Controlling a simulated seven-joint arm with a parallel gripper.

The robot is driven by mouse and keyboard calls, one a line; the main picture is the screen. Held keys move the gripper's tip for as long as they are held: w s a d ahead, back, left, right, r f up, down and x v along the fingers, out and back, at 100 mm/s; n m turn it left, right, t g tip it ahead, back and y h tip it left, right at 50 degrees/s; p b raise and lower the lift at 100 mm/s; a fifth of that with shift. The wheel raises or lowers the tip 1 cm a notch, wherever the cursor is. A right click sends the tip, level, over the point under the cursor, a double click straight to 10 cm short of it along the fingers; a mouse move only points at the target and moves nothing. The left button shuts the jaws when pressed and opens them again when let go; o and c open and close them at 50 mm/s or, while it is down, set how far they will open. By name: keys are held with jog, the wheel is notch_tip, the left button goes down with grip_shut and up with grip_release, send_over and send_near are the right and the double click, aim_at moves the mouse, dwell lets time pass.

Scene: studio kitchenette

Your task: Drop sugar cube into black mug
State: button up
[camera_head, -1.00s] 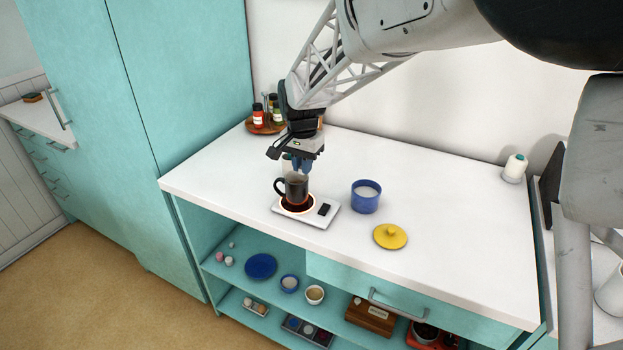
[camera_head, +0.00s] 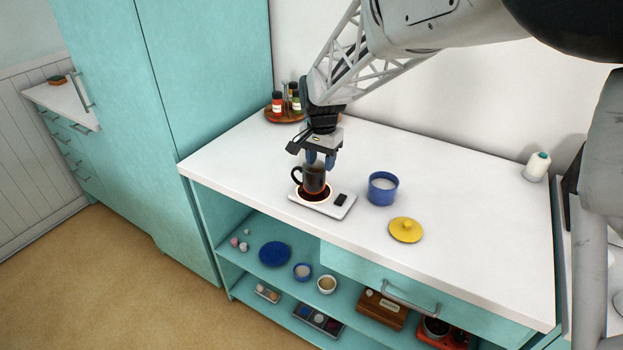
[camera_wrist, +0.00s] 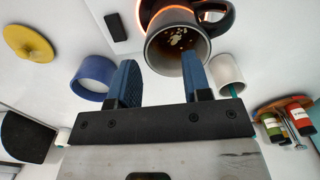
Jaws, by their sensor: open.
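The black mug (camera_head: 313,180) stands upright on a white warmer plate with a glowing orange ring. In the wrist view the mug (camera_wrist: 178,48) holds dark liquid with light brown flecks on it. My gripper (camera_head: 321,161) is pointed down just above and slightly right of the mug. In the wrist view its blue fingers (camera_wrist: 163,82) are apart with nothing between them, and the mug's rim shows beyond them. I cannot make out a sugar cube in any view. A blue pot (camera_head: 383,188) with white contents stands right of the mug; it also shows in the wrist view (camera_wrist: 92,78).
The warmer (camera_head: 341,201) has a black pad. A yellow lid (camera_head: 406,230) lies on the counter. A white cup (camera_wrist: 228,74) stands close by one finger. Spice jars (camera_head: 284,102) stand at the back left.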

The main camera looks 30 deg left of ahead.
notch_tip(320, 180, up, 8)
dwell(0.8)
jog(key=shift+f, duration=0.1)
dwell(0.6)
jog(key=s+d+r, duration=0.2)
jog(key=d, duration=0.9)
jog(key=s+d+r+t, duration=0.1)
jog(key=s+d+r, duration=0.15)
jog(key=d, duration=0.85)
jog(key=s+d+r, duration=0.2)
jog(key=d, duration=1)
jog(key=s+d+f, duration=0.2)
jog(key=s+d, duration=0.7)
jog(key=s, duration=0.1)
jog(key=s+d+f+t, duration=0.1)
jog(key=s+d+f, duration=0.1)
jog(key=s+d, duration=0.8)
jog(key=shift+s+d+f+t, duration=0.15)
jog(key=shift+d+f+t, duration=0.05)
jog(key=shift+f+t, duration=0.15)
